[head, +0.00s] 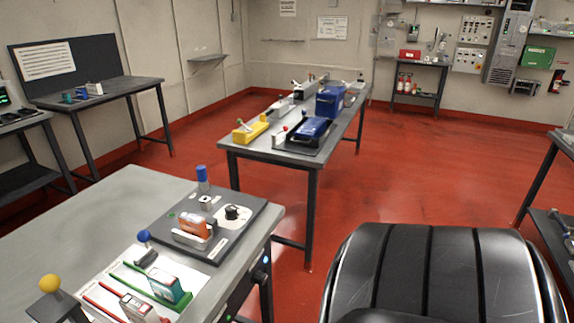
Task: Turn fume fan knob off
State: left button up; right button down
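A black round knob (236,213) sits on a pale round dial on a dark panel (222,250), on the near left bench. I cannot read any label there, so I cannot tell whether it is the fume fan knob. Small controls also show on the wall panels (474,30) at the back right, too small to tell apart. Neither of my grippers is in view.
The near bench (130,190) also holds a blue-topped post (202,178), an orange block (195,224) and a yellow ball handle (49,284). A middle table (290,155) carries blue and yellow equipment. Red floor (410,160) is open between middle table and right-hand table.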

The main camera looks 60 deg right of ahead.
aim_at(259, 277)
jog(key=z, duration=1.55)
jog(key=i+l+u, duration=0.1)
jog(key=l, duration=0.3)
